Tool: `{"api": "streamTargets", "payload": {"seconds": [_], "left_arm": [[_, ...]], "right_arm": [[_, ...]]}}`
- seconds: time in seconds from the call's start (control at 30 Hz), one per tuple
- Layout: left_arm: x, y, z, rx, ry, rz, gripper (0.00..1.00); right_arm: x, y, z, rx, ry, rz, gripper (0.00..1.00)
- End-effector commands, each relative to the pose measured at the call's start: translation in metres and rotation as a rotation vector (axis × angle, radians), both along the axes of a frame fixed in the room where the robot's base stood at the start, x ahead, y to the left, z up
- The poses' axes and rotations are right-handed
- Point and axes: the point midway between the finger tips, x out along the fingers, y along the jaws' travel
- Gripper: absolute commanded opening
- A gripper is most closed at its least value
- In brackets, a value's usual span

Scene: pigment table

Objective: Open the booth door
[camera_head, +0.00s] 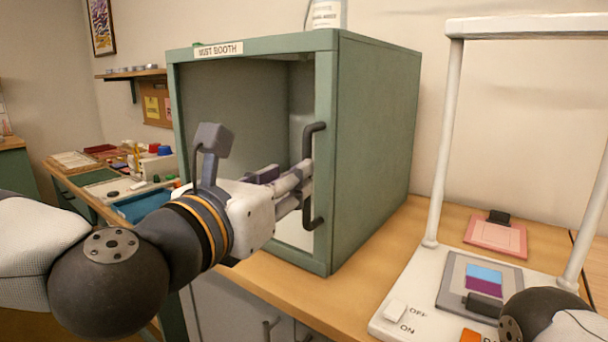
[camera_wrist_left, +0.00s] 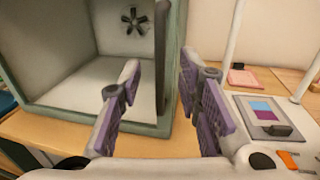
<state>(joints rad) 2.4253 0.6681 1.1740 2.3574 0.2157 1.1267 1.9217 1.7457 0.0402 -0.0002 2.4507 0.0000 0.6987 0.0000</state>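The green booth (camera_head: 375,150) stands on the wooden counter, its label ending in "BOOTH". Its front looks see-through or open, with a pale floor and a fan (camera_wrist_left: 134,20) visible inside; I cannot make out a door panel's edge. A dark vertical bar handle (camera_head: 309,142) is at the right of the front; it also shows in the left wrist view (camera_wrist_left: 162,60). My left gripper (camera_head: 296,184) is at the handle's mid-height. In the left wrist view its purple-padded fingers (camera_wrist_left: 158,95) are spread, with the handle in line with the gap. Contact is not clear. My right gripper is out of view.
A white stand with switches (camera_head: 385,322) and a tall frame is on the counter at right, near my right arm. A pink pad (camera_head: 495,236) lies behind it. A side table with a blue tray (camera_head: 142,206) is at left.

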Motion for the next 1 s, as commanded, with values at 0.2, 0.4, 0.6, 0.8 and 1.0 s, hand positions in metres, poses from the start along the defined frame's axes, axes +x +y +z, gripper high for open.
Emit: {"api": "streamTargets", "payload": {"seconds": [0.2, 0.4, 0.6, 0.8, 1.0], "left_arm": [[0.044, -0.023, 0.010, 0.001, -0.018, -0.002, 0.31], [0.061, -0.031, 0.011, 0.001, -0.019, -0.003, 0.31], [0.062, -0.031, 0.011, 0.001, -0.019, -0.004, 0.31], [0.062, -0.031, 0.011, 0.001, -0.018, -0.003, 0.00], [0.061, -0.031, 0.011, 0.002, -0.019, -0.004, 0.00]], "right_arm": [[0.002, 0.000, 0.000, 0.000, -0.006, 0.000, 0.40], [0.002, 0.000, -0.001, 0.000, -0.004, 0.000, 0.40], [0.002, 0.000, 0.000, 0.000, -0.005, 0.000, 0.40], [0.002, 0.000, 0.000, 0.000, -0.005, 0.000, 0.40], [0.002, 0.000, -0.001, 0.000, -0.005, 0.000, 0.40]]}}
